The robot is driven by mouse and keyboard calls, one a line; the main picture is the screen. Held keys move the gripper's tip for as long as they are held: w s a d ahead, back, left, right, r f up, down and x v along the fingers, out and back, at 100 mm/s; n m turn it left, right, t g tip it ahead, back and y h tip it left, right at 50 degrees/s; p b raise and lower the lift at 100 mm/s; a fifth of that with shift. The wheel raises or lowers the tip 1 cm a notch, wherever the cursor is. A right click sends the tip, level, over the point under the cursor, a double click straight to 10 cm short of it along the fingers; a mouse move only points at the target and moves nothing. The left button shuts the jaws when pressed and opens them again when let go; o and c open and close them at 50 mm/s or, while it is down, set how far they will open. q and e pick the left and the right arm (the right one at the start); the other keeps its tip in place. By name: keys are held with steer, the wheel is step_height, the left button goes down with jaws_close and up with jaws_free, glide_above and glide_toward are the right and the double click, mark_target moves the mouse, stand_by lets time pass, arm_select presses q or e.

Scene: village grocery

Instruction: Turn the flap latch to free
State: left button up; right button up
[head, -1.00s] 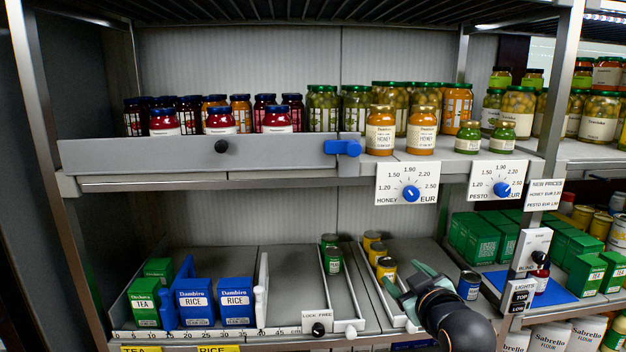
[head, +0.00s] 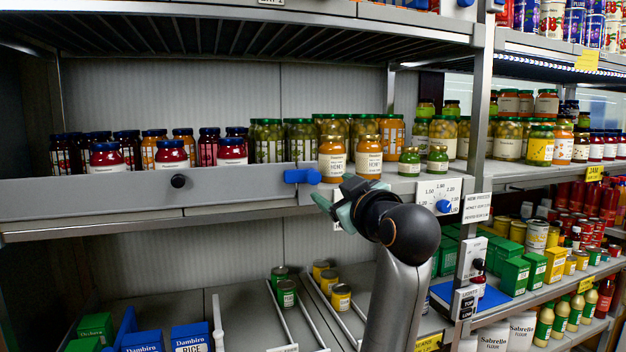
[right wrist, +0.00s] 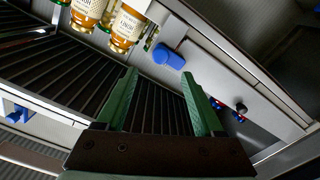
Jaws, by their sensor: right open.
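The blue flap latch (head: 302,176) sits at the right end of the long grey flap (head: 100,197), along the front edge of the jar shelf. Its handle lies roughly level. In the right wrist view the latch (right wrist: 170,56) shows just beyond my fingertips, toward the top. My right gripper (head: 334,200) is just below and to the right of the latch in the head view. My left gripper is not in view.
A black knob (head: 180,181) sits on the flap. Honey jars (head: 331,158) stand close to the right of the latch. A price dial (head: 444,206) is right of my arm. The lower shelf holds tins (head: 341,297) and rice boxes (head: 189,338).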

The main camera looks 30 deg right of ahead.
mark_target(315, 179)
steer(key=p+x, duration=0.1)
steer(key=x, duration=0.8)
steer(key=shift+w, duration=0.25)
steer(key=shift+c, duration=0.3)
jaws_close()
